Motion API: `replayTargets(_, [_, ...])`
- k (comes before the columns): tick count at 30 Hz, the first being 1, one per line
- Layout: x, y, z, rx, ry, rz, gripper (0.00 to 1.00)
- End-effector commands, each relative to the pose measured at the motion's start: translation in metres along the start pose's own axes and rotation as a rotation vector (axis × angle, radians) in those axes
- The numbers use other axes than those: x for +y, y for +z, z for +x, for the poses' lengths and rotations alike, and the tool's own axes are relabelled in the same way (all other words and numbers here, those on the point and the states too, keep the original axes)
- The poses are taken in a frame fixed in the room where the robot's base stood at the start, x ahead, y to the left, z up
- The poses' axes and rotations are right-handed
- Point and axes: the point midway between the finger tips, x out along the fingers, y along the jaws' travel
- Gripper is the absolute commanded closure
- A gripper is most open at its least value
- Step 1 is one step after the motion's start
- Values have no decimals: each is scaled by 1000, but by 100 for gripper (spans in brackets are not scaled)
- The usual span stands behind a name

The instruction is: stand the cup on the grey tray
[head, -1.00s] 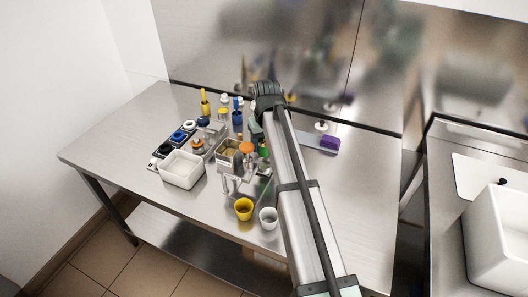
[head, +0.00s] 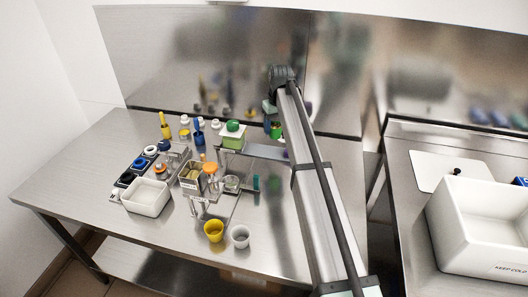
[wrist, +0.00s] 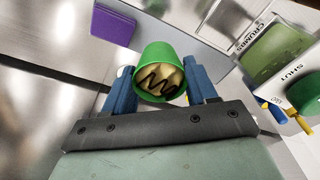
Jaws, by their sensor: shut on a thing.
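My gripper (wrist: 164,84) is shut on a green cup (wrist: 155,58), with one blue finger on each side. The cup holds something cream-coloured with dark zigzag lines. In the head view the green cup (head: 277,130) shows beside my arm, near the back of the steel table. The grey tray (head: 265,151) shows as a flat strip left of my arm, and the rest of it is hidden behind the arm. I cannot tell whether the cup's base touches anything.
A green-lidded box (head: 233,134) stands close left of the cup. A purple block (wrist: 110,28) lies at upper left in the wrist view. A yellow cup (head: 214,231), a white cup (head: 240,236) and a white tub (head: 147,197) stand nearer the front.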

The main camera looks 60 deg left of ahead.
Motion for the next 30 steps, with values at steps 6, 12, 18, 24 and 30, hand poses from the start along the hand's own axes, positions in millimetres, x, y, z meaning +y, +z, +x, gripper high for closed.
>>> replayTargets(6, [2, -23, -1, 14, -6, -122, 74])
replayTargets(12, [2, -22, 8, 14, -6, -165, 74])
replayTargets(18, [2, -18, 37, 14, -6, -166, 74])
replayTargets(24, [2, -16, 61, 15, -5, -165, 74])
replayTargets(30, [2, -14, 78, 13, -6, -165, 74])
